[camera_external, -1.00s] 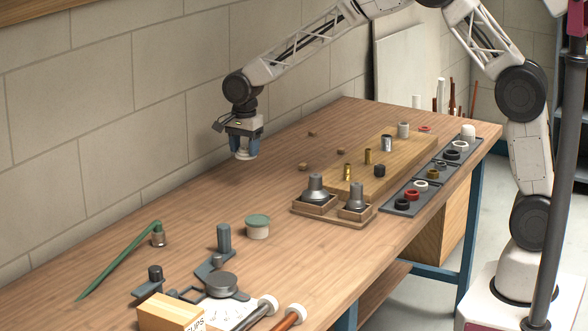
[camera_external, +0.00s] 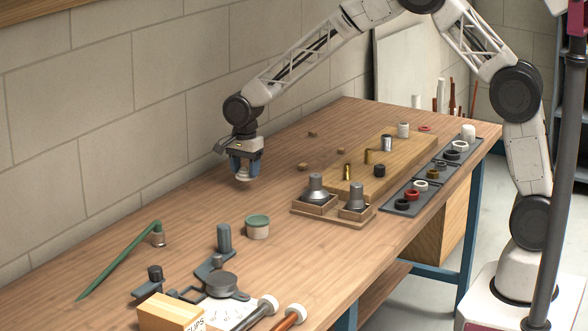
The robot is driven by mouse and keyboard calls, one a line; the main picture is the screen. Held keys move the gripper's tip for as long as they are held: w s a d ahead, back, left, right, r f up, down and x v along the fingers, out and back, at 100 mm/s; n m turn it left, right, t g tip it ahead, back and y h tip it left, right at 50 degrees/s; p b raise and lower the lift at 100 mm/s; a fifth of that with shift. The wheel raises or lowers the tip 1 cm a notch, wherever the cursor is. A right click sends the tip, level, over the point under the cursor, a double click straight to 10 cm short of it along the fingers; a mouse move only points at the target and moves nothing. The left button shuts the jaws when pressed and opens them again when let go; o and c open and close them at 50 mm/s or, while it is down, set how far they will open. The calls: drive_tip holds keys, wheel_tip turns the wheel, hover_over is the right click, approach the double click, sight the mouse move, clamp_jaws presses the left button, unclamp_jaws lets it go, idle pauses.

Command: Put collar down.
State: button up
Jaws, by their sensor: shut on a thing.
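My gripper (camera_external: 244,169) points down over the left-back part of the wooden bench (camera_external: 200,225), near the block wall. It is shut on a small white ring-like piece, which I take to be the collar (camera_external: 243,178). The collar shows just below the blue fingers, and its upper part is hidden between them. It is very low over the bench top; I cannot tell whether it touches the wood.
Dark trays of rings (camera_external: 425,186) line the right edge. Bench around the collar is clear.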

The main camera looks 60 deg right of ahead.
sight(246, 190)
drive_tip(key=shift+f, duration=0.1)
drive_tip(key=shift+f, duration=1.75)
drive_tip(key=shift+f, duration=0.15)
drive_tip(key=o, duration=0.9)
drive_tip(key=shift+r, duration=0.2)
wheel_tip(246, 190, up, 12)
drive_tip(key=shift+s, duration=0.1)
